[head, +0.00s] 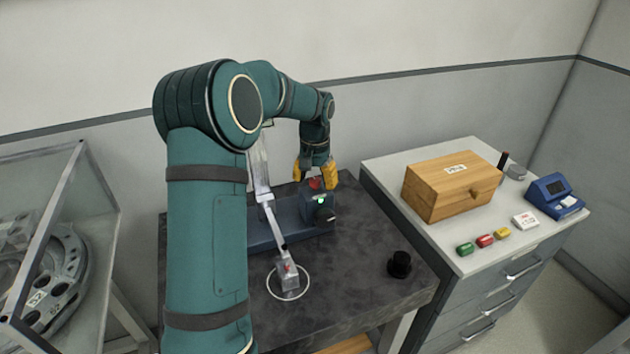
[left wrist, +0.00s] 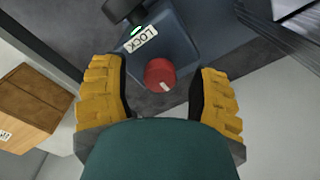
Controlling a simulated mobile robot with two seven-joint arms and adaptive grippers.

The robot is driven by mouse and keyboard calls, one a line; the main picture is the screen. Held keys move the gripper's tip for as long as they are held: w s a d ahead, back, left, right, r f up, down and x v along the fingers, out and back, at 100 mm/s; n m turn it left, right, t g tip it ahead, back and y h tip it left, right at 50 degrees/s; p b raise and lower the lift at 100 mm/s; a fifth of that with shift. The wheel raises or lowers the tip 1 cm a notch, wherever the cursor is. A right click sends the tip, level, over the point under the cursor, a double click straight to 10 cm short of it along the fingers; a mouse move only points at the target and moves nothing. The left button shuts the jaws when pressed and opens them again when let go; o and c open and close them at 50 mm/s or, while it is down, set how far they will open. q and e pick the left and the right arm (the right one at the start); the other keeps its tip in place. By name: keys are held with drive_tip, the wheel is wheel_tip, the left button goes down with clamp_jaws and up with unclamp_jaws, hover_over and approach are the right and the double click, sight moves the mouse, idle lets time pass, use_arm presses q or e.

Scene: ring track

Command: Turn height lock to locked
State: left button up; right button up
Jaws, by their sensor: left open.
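The height lock is a red round knob (left wrist: 160,75) with a white pointer mark, on a blue-grey housing (head: 293,222) on the dark bench. A white LOCK label (left wrist: 139,40) sits beside it in the left wrist view. In the head view the red knob (head: 316,183) shows partly between the fingers. My left gripper (head: 315,175) has yellow fingers and is open above the knob; in the left wrist view its fingers (left wrist: 160,92) stand either side of the knob, apart from it. A green light (head: 320,201) glows on the housing. My right gripper is not seen.
A black knob (head: 326,215) is on the housing's front. A pale arm ends over a white circle (head: 288,296) on the bench. A black round object (head: 400,264) stands at right. A wooden box (head: 452,185) and blue device (head: 553,195) sit on the cabinet.

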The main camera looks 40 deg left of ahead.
use_arm(q)
drive_tip(key=shift+c, duration=0.4)
clamp_jaws()
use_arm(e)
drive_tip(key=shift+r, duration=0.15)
use_arm(q)
drive_tip(key=shift+r+m+p, duration=0.1)
drive_tip(key=shift+m+p, duration=0.85)
drive_tip(key=shift+m, duration=0.25)
drive_tip(key=m+p, duration=0.3)
drive_tip(key=m, duration=0.2)
drive_tip(key=m+p, duration=0.3)
drive_tip(key=m, duration=0.3)
drive_tip(key=shift+m, duration=0.3)
drive_tip(key=shift+m+p, duration=0.75)
drive_tip(key=shift+m, duration=1.25)
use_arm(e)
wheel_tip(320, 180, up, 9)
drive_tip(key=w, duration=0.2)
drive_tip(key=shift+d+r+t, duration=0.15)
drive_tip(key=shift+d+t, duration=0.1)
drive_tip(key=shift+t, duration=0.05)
